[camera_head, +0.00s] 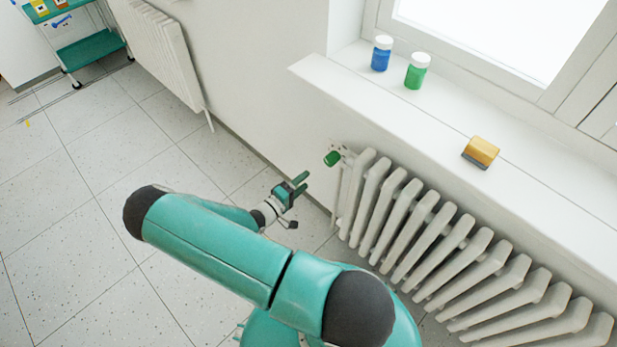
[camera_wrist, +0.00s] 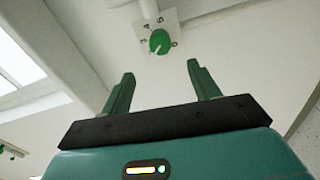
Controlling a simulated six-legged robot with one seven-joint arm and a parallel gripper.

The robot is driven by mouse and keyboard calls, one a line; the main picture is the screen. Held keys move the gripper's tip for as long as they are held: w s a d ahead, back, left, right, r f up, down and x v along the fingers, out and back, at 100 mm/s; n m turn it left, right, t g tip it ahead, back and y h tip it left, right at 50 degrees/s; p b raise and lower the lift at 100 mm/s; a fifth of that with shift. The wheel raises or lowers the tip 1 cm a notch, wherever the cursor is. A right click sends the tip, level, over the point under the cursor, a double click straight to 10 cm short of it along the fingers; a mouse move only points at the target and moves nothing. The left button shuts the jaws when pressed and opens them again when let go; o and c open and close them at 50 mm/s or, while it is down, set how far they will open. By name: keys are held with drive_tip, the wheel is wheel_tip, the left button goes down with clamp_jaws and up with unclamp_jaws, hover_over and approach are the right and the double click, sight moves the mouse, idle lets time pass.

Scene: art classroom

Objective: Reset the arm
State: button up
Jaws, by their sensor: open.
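My teal arm stretches across the lower middle of the head view. My gripper (camera_head: 300,184) is past its far end, low beside the left end of the radiator. In the wrist view my gripper (camera_wrist: 157,85) shows two green fingers spread apart with nothing between them. A green valve knob (camera_head: 332,158) sits at the radiator's upper left corner, a little right of and above the gripper in the head view. The knob also shows in the wrist view (camera_wrist: 159,41), beyond the fingertips and apart from them.
A white radiator (camera_head: 408,222) stands under a windowsill (camera_head: 442,120). On the sill are a blue jar (camera_head: 381,55), a green jar (camera_head: 416,72) and a yellow-and-grey object (camera_head: 481,152). A teal cart (camera_head: 90,50) and another radiator (camera_head: 158,50) are farther off. The tiled floor at left is clear.

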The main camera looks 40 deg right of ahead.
drive_tip(key=shift+a, duration=0.1)
idle(0.5)
drive_tip(key=s+a+r+m+g+y, duration=0.2)
drive_tip(key=a+r+y, duration=0.45)
drive_tip(key=r, duration=0.55)
drive_tip(key=s+a+r+m+g+y, duration=0.15)
drive_tip(key=a+r+y, duration=0.45)
drive_tip(key=r, duration=0.7)
drive_tip(key=s+a+r+n+t+y, duration=0.1)
drive_tip(key=s+a+r+t+y, duration=0.1)
drive_tip(key=s+a+r, duration=0.3)
drive_tip(key=s+a+r+n+t+y, duration=0.2)
drive_tip(key=s+a+r+t, duration=0.3)
drive_tip(key=r, duration=0.9)
drive_tip(key=shift+s+a+r+y, duration=0.3)
drive_tip(key=shift+s+a+y, duration=0.25)
drive_tip(key=shift+y, duration=0.1)
drive_tip(key=shift+n+t, duration=0.25)
drive_tip(key=c, duration=0.5)
drive_tip(key=shift+s, duration=0.1)
drive_tip(key=shift+c, duration=0.2)
